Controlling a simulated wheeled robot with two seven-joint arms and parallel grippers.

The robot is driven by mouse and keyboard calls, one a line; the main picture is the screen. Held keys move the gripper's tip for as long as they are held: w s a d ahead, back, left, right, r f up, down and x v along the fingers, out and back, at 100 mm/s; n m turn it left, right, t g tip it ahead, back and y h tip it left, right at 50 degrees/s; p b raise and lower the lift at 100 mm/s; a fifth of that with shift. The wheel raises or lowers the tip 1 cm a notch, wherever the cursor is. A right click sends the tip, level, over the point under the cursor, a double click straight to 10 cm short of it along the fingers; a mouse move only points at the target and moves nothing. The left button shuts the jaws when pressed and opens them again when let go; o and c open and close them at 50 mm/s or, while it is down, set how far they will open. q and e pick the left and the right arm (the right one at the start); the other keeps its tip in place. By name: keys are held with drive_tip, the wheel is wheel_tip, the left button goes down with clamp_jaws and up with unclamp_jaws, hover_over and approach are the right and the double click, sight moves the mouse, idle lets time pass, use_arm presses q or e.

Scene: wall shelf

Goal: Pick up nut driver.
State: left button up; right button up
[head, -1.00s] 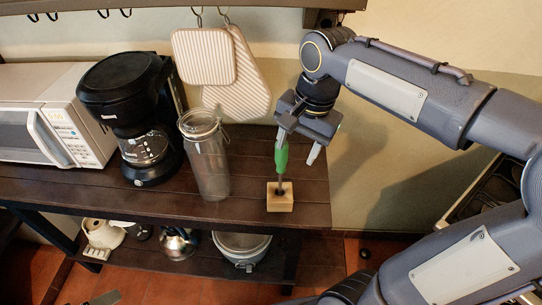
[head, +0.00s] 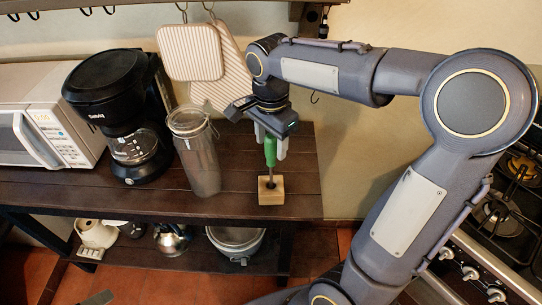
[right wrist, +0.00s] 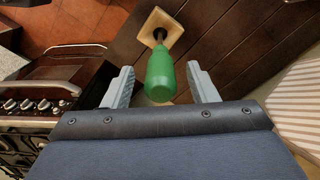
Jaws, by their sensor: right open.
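The nut driver (head: 270,152) has a green handle and a thin shaft, and stands upright in a small wooden block (head: 271,190) on the dark wooden shelf. In the right wrist view the green handle (right wrist: 160,75) shows with the wooden block (right wrist: 152,22) beyond it. My right gripper (head: 271,150) is above the block, pointing down, with its fingers on both sides of the handle. In the right wrist view the open right gripper (right wrist: 160,90) has a gap between each finger and the handle. My left gripper is not in view.
A glass jar (head: 195,150) stands left of the block, with a black coffee maker (head: 115,100) and a white microwave (head: 50,115) beyond it. Striped boards (head: 190,52) hang behind. A stove (head: 500,215) is at the right.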

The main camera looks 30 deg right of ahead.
drive_tip(key=shift+f, duration=0.85)
clamp_jaws()
drive_tip(key=shift+r, duration=0.15)
